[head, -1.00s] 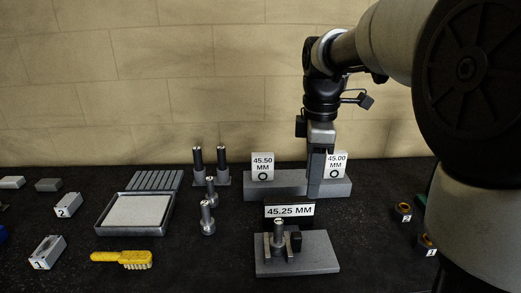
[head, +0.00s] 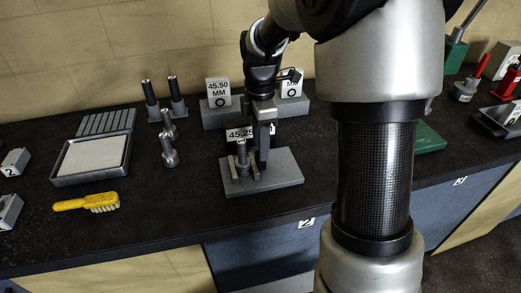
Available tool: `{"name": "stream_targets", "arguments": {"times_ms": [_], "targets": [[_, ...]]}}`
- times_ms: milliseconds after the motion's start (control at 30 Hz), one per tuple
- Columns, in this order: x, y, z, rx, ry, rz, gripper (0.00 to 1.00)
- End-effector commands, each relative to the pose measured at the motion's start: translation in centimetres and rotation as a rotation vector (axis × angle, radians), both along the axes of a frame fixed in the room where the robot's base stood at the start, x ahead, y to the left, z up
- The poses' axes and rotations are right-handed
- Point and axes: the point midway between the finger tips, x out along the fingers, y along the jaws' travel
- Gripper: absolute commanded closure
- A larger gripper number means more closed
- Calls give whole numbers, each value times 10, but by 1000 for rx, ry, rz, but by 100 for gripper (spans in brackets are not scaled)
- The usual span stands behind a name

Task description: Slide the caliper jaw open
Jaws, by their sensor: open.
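The caliper fixture is a grey plate (head: 285,172) with small upright jaws (head: 233,176) around a metal pin (head: 242,155). It sits near the middle of the bench in the head view, with a "45.25 MM" sign (head: 238,134) just behind it. My gripper (head: 263,158) points straight down at the right side of the pin, its fingers low over the plate. Its fingers overlap in this view, and they hide the small black block on the right of the jaws. I cannot tell whether they touch it. My gripper is open.
Behind stands a grey block (head: 215,116) with "45.50 MM" (head: 217,92) and "45.00 MM" (head: 291,86) tags. To the left are several upright pins (head: 168,150), a tray (head: 127,163) and a yellow brush (head: 87,202). The bench's front edge is close.

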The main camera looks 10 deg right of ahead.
Motion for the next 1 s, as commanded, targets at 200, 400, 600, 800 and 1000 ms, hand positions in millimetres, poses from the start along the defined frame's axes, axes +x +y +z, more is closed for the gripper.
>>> {"name": "stream_targets", "arguments": {"times_ms": [200, 400, 600, 800, 1000], "targets": [[0, 0, -21, 0, 1, -1, 59], [0, 0, -24, 0, -1, -1, 59], [0, 0, -24, 0, -1, -1, 71], [0, 0, -24, 0, 0, -1, 100], [0, -4, -23, 0, 0, -3, 100]]}}
